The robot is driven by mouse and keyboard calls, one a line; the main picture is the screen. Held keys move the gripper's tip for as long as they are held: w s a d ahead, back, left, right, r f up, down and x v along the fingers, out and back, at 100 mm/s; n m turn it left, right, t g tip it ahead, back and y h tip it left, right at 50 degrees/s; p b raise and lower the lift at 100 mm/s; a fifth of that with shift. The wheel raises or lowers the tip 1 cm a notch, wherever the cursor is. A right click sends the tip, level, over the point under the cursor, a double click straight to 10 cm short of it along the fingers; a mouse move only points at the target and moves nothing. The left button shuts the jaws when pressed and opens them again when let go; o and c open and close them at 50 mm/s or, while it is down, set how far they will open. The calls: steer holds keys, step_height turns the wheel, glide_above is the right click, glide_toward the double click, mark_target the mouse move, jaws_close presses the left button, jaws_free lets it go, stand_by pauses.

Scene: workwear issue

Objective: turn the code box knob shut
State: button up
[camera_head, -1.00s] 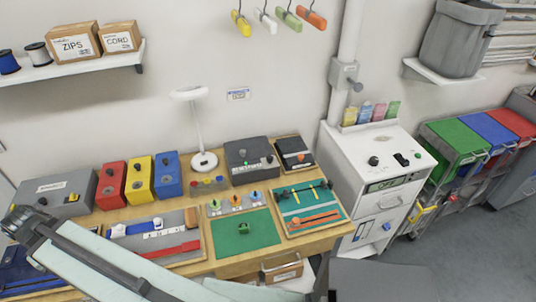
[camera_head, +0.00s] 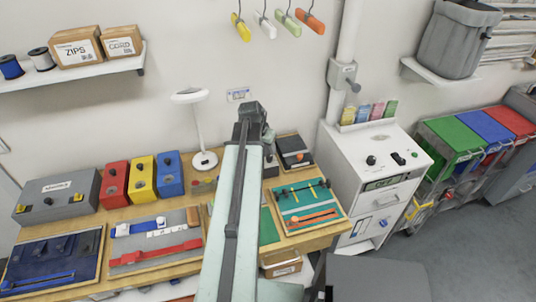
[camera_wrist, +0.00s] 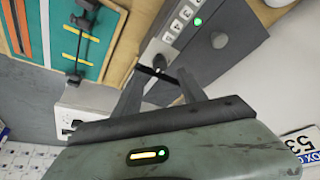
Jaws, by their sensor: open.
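A second dark round part (camera_wrist: 160,58) sits at the near end of the digit strip, just beyond my fingertips. My gripper (camera_wrist: 161,74) is open, its two fingers pointing at that end of the box. A thin black bar shows between the tips; I cannot tell whether they touch it. In the head view my arm hides most of the box.
A teal board (camera_head: 308,207) with yellow and orange parts lies right of my arm. Red (camera_head: 115,185), yellow (camera_head: 142,177) and blue (camera_head: 169,174) boxes and a white lamp (camera_head: 202,135) stand left. A white cabinet (camera_head: 378,165) stands right of the bench.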

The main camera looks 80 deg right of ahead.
mark_target(269, 156)
steer(key=b+x, duration=0.7)
steer(key=x, duration=0.1)
steer(key=shift+w+a+f, duration=0.1)
steer(key=shift+w, duration=0.1)
